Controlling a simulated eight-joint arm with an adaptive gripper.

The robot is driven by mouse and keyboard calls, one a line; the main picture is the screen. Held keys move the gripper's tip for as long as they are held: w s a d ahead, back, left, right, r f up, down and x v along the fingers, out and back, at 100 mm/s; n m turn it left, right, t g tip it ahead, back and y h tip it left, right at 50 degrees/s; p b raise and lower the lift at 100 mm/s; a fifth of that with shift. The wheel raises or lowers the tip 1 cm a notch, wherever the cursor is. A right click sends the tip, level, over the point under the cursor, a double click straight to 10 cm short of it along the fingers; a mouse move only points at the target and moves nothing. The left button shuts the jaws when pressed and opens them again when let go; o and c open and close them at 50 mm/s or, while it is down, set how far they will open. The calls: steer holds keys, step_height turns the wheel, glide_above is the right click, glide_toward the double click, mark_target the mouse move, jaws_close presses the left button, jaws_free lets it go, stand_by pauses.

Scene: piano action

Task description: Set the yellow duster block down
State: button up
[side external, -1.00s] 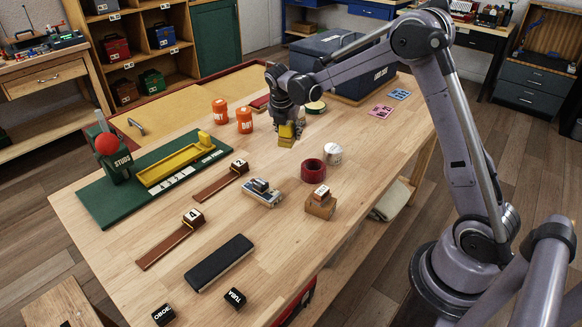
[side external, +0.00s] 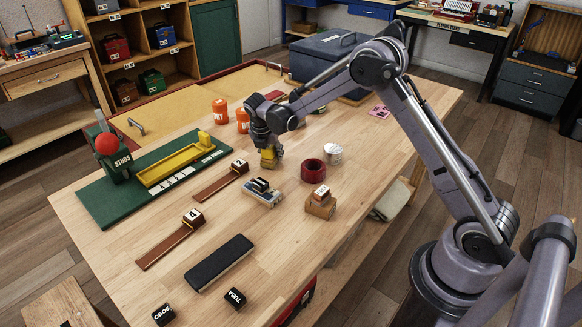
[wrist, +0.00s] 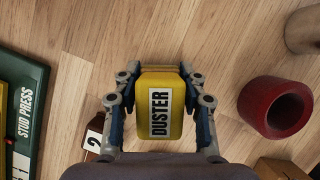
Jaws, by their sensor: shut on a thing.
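The yellow duster block (side external: 269,158) is between the fingers of my gripper (side external: 268,150) in the side external view. In the wrist view the duster block (wrist: 160,105) shows its white DUSTER label, and my gripper (wrist: 160,112) is shut on its two sides. The block is low over or on the wooden table (side external: 285,215); I cannot tell whether its underside touches the wood.
A dark red ring (side external: 313,170) and a pale cylinder (side external: 333,153) stand to the right. The green stud press board (side external: 110,210) with a yellow tray (side external: 175,165) is to the left. A key marked 2 (side external: 238,167) and a small block assembly (side external: 262,193) are nearby.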

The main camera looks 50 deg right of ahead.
steer(key=shift+f, duration=0.15)
steer(key=o, duration=1.2)
steer(key=s+a+r+m+t, duration=0.1)
steer(key=s+a+r+m, duration=0.15)
steer(key=r, duration=0.55)
steer(key=s+a+r+m, duration=0.2)
steer(key=s+a+r, duration=0.2)
steer(key=r, duration=0.5)
steer(key=s+a+m+t+y, duration=0.2)
steer(key=s+a+m, duration=0.1)
steer(key=s+m, duration=0.6)
steer(key=s+a+m+t+y, duration=0.2)
steer(key=s+m, duration=0.7)
steer(key=s, duration=0.4)
steer(key=shift+s+a+r, duration=0.15)
steer(key=shift+a+r, duration=0.15)
steer(key=shift+a, duration=0.1)
